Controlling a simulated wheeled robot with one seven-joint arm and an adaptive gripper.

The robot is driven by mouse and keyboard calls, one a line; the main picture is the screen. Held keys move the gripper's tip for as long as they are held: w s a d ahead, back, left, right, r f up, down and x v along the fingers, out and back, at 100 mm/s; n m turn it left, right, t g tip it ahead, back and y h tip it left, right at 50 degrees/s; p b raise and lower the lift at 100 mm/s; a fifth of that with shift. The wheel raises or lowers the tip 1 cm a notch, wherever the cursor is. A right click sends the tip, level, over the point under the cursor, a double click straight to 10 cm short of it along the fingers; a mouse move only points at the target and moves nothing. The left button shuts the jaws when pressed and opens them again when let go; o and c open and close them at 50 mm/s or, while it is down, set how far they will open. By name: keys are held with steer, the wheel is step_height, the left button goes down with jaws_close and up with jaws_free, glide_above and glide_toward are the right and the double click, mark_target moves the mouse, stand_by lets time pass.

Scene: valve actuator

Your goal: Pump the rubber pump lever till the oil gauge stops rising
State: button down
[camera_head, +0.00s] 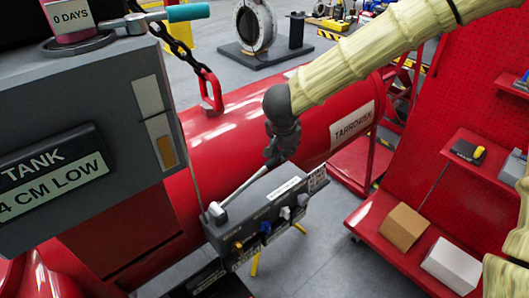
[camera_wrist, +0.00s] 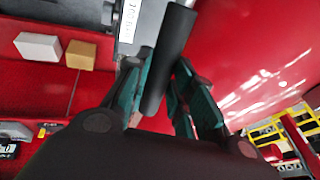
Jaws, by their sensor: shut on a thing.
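The pump lever is a metal rod (camera_head: 240,188) rising at a slant from a grey pump box (camera_head: 262,212) in the head view. Its black rubber grip (camera_wrist: 172,45) shows in the wrist view, between teal-padded fingers. My gripper (camera_head: 276,158) is shut on this grip at the rod's upper end and hides most of it in the head view. My gripper also shows in the wrist view (camera_wrist: 163,72). A gauge window (camera_head: 162,140) on the grey tank's side shows amber in its lower part. A sign (camera_head: 50,170) on the tank reads "TANK" and "4 CM LOW".
A red cylinder (camera_head: 235,125) lies behind the pump box, with a chain and red shackle (camera_head: 210,92) above. A teal-handled lever (camera_head: 188,12) tops the tank. A red shelf cart with boxes (camera_head: 403,226) stands right. Grey floor shows between.

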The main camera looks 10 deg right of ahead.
steer(key=shift+s+a+r+t+h+p, duration=0.15)
steer(key=shift+r+h+p, duration=0.1)
steer(key=shift+r, duration=0.35)
steer(key=shift+w+a+r+t+h+p, duration=0.1)
steer(key=shift+a+r+t+h, duration=0.1)
steer(key=shift+r, duration=0.4)
steer(key=shift+s+a+r+t+h+p, duration=0.15)
steer(key=shift+r+h+p, duration=0.1)
steer(key=shift+r, duration=0.35)
steer(key=c, duration=1.5)
jaws_free()
steer(key=shift+c, duration=0.2)
steer(key=o, duration=0.3)
steer(key=shift+d+f, duration=0.1)
steer(key=shift+o, duration=0.2)
steer(key=shift+w+f, duration=0.1)
steer(key=shift+f, duration=0.05)
steer(key=v, duration=1.2)
steer(key=shift+w, duration=0.1)
